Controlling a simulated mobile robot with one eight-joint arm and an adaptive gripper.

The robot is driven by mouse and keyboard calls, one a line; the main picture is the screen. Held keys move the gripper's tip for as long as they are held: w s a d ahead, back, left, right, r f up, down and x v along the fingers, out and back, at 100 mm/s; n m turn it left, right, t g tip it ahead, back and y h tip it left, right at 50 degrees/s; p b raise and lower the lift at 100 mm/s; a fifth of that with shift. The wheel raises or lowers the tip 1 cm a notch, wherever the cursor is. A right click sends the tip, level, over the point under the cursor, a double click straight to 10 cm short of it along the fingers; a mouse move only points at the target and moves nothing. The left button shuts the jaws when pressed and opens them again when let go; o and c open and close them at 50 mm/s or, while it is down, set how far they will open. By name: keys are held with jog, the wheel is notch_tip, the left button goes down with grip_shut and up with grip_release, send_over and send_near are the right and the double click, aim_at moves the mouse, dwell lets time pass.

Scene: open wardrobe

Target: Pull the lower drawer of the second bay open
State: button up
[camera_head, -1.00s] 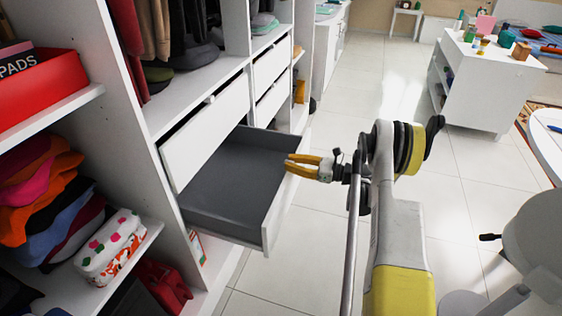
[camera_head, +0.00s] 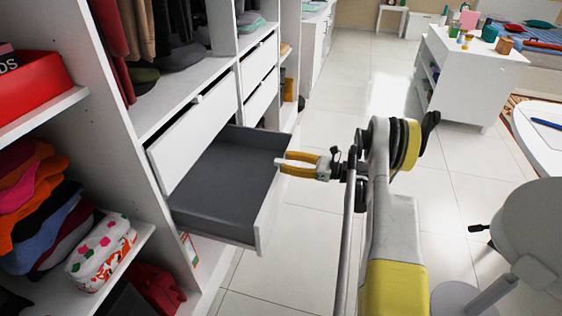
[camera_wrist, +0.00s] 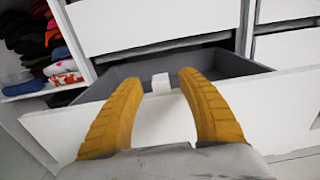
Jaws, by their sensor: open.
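The lower drawer (camera_head: 225,185) of the second bay stands pulled well out, its grey inside empty. Its white front panel (camera_wrist: 75,125) crosses the wrist view, with a small white handle (camera_wrist: 161,83) between my fingertips. My gripper (camera_head: 279,168) is open at the drawer's front, its two yellow fingers on either side of the handle with gaps showing. It also shows in the wrist view (camera_wrist: 160,82). Whether a finger touches the panel cannot be told. The upper drawer (camera_head: 200,138) above is pushed in, with a dark gap along its top.
Left of the bay are shelves with folded clothes (camera_head: 40,225), a red box (camera_head: 38,85) and a patterned bundle (camera_head: 100,250). Another bay's drawers (camera_head: 260,100) stand beyond. A white island (camera_head: 465,75) is at the back right. The tiled floor between is clear.

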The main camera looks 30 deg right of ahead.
jog(key=v, duration=0.9)
jog(key=shift+s+d, duration=0.2)
